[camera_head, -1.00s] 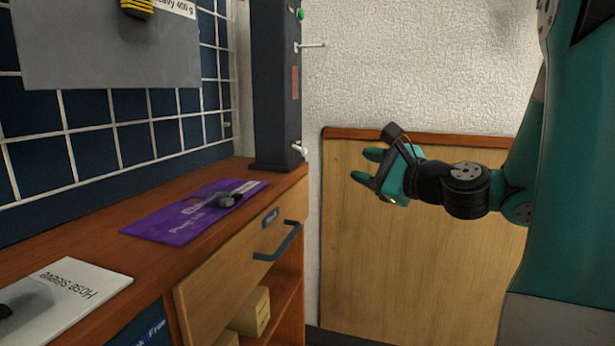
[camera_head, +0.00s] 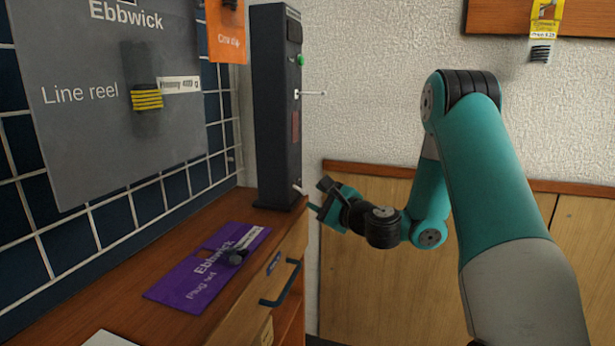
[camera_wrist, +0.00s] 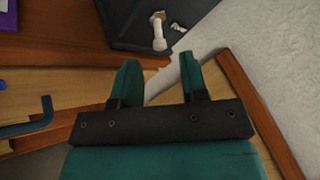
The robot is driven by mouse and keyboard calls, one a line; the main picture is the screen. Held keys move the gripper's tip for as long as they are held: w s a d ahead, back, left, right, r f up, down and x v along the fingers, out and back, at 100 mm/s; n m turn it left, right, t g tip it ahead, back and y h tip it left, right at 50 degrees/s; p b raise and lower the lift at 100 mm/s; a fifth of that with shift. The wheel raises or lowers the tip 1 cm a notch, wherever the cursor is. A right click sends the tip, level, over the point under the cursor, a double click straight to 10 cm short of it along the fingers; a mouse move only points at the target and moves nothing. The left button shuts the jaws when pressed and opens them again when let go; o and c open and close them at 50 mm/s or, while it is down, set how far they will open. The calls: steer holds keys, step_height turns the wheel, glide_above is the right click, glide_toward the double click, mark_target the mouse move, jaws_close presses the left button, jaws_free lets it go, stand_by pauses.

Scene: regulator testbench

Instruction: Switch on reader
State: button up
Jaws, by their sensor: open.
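A tall dark box (camera_head: 275,110), which looks like the reader, stands upright on the far end of the wooden counter. Its right-hand face carries a green button (camera_head: 300,60), a pale lever (camera_head: 311,93) sticking out, a reddish strip (camera_head: 296,128) and a small pale switch (camera_head: 299,189) near the base. In the wrist view this pale switch (camera_wrist: 159,42) lies just beyond my fingertips, roughly centred between them. My gripper (camera_head: 318,203) is open and empty, just right of the box's base. Its two teal fingers (camera_wrist: 160,65) also show in the wrist view, apart from the switch.
A purple card (camera_head: 210,268) with a small dark plug lies on the counter (camera_head: 130,262). A drawer with a blue-grey handle (camera_head: 281,286) is below. A grey panel with a line reel (camera_head: 147,95) hangs at left. Wooden panelling (camera_head: 350,275) closes the back right.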

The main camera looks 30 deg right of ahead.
mark_target(306, 193)
steer(key=shift+w+a+p, duration=0.15)
steer(key=shift+w+p, duration=0.35)
steer(key=shift+w, duration=0.55)
steer(key=shift+w+a+p, duration=0.1)
steer(key=shift+w+p, duration=0.4)
steer(key=shift+w, duration=0.5)
jaws_close()
